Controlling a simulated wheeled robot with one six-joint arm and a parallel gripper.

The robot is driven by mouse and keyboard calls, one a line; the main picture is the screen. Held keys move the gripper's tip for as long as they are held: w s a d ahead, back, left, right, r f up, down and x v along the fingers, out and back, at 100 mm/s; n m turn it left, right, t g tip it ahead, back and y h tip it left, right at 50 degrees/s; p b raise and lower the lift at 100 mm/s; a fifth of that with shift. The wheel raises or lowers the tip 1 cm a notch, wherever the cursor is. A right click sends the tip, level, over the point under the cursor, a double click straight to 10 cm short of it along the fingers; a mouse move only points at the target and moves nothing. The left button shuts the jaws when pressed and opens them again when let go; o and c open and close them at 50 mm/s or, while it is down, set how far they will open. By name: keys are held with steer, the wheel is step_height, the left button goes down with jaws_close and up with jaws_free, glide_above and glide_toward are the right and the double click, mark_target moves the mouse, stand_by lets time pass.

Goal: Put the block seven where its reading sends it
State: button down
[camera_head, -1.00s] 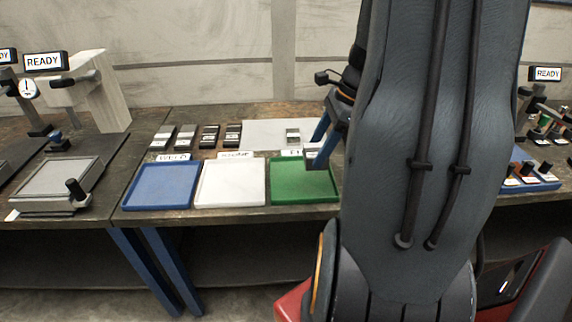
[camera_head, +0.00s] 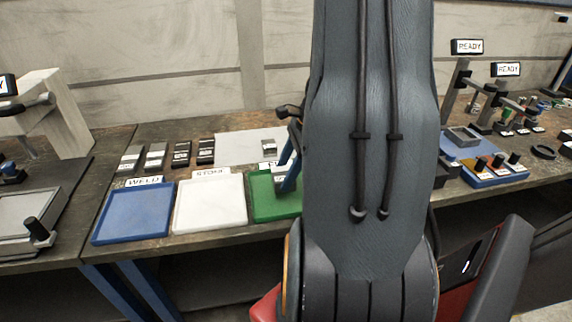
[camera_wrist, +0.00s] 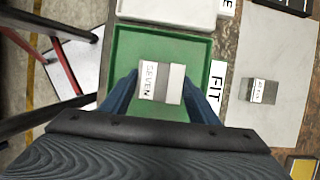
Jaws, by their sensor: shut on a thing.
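Block seven (camera_wrist: 161,82) is a grey and white block with a label reading SEVEN, seen in the wrist view. My gripper (camera_wrist: 157,92) has blue fingers on either side of the block and is shut on it. The block is over the green tray (camera_wrist: 122,55), whose label (camera_wrist: 216,85) reads FIT. I cannot tell whether the block touches the tray floor. In the head view my gripper (camera_head: 288,172) is low over the green tray (camera_head: 262,203). My arm hides the tray's right part there.
A blue tray (camera_head: 132,213) labelled WELD and a white tray (camera_head: 209,206) stand left of the green one. Several blocks (camera_head: 181,154) line the table behind them. Another block (camera_wrist: 259,91) lies on a grey sheet (camera_wrist: 272,40). Stations with READY signs (camera_head: 467,46) stand at right.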

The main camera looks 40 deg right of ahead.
steer(key=shift+f, duration=1.55)
steer(key=c, duration=0.7)
jaws_free()
steer(key=shift+f, duration=0.15)
steer(key=b+v, duration=0.1)
steer(key=v, duration=1.1)
steer(key=a+f+n+h, duration=0.1)
steer(key=a+n+h, duration=0.1)
steer(key=a+n, duration=1)
steer(key=a+f+n+g+h, duration=0.1)
steer(key=a+f+n, duration=0.1)
steer(key=a+n, duration=1)
steer(key=shift+s+a+h, duration=0.3)
steer(key=shift+a+h, duration=0.1)
steer(key=shift+a, duration=1.85)
